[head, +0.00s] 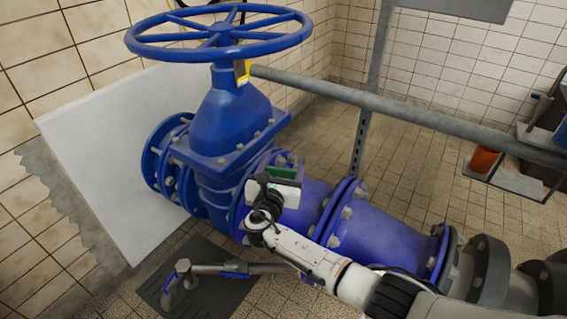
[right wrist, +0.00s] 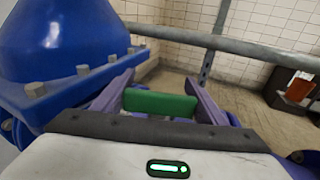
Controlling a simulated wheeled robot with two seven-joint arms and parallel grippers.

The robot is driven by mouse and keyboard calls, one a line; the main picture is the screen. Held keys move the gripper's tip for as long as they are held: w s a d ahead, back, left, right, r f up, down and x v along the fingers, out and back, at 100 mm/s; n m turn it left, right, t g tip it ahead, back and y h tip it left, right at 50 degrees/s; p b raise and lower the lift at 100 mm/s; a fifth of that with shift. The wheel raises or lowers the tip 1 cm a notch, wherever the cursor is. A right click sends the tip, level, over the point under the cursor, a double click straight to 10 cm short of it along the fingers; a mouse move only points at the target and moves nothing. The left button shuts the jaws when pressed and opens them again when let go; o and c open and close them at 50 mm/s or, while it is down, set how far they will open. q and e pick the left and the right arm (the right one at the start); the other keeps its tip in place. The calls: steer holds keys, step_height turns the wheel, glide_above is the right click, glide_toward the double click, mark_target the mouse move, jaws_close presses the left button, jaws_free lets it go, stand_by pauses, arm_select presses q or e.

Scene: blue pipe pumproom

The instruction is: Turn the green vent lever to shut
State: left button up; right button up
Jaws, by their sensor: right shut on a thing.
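The green vent lever (head: 283,172) shows in the head view beside the blue valve body, just above the blue pipe. It also shows in the right wrist view as a green bar (right wrist: 160,103) lying crosswise between the fingers. My right gripper (head: 287,166) is at the lever; in the right wrist view its two purple-grey fingers (right wrist: 160,98) press on the two ends of the bar. The lever's pivot is hidden behind the gripper body. My left gripper is not in view.
A large blue valve with a handwheel (head: 222,36) stands left of the lever. A grey rail (head: 400,108) runs across behind it. A flanged blue pipe (head: 385,240) lies under my right arm. An orange container (head: 484,160) sits far right. Tiled floor is open behind the rail.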

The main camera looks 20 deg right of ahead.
mark_target(280, 172)
steer(key=o, duration=0.9)
steer(key=shift+o, duration=0.8)
steer(key=p+v, duration=0.2)
steer(key=v, duration=0.7)
steer(key=shift+r, duration=0.1)
steer(key=shift+s+a, duration=0.35)
steer(key=shift+s, duration=0.2)
